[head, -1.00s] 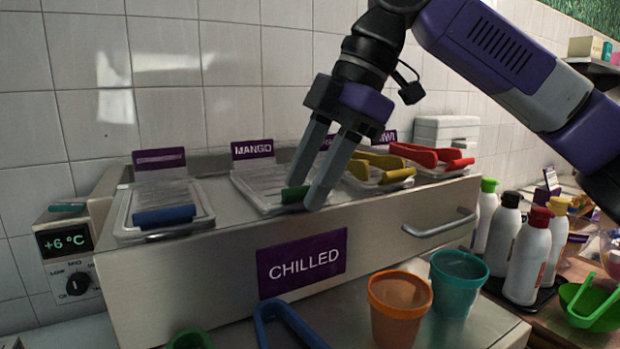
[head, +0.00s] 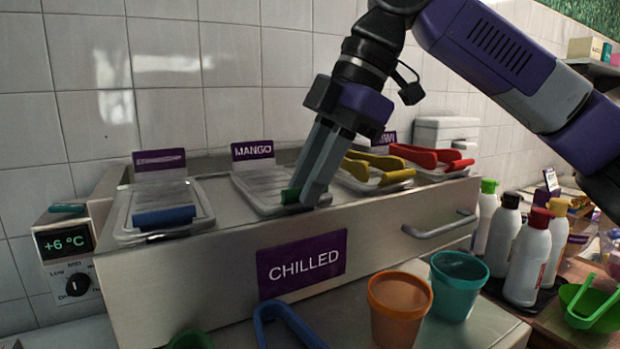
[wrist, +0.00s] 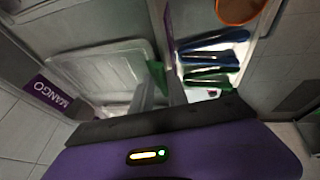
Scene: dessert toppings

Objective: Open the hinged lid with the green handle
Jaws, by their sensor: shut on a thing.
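The clear hinged lid (head: 262,188) with the green handle (head: 289,196) lies closed on the chilled unit, in front of the MANGO sign (head: 252,150). My gripper (head: 308,198) is down at the front edge of this lid, its fingers shut on the green handle and covering much of it. In the wrist view the green handle (wrist: 157,75) shows beside my fingers (wrist: 160,95), and the clear lid (wrist: 100,70) extends to the left, flat.
A lid with a blue handle (head: 164,217) is to the left. Yellow tongs (head: 380,168) and red tongs (head: 430,155) lie on lids to the right. Orange (head: 399,305) and teal (head: 459,280) cups stand in front, and several bottles (head: 527,255) stand at right.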

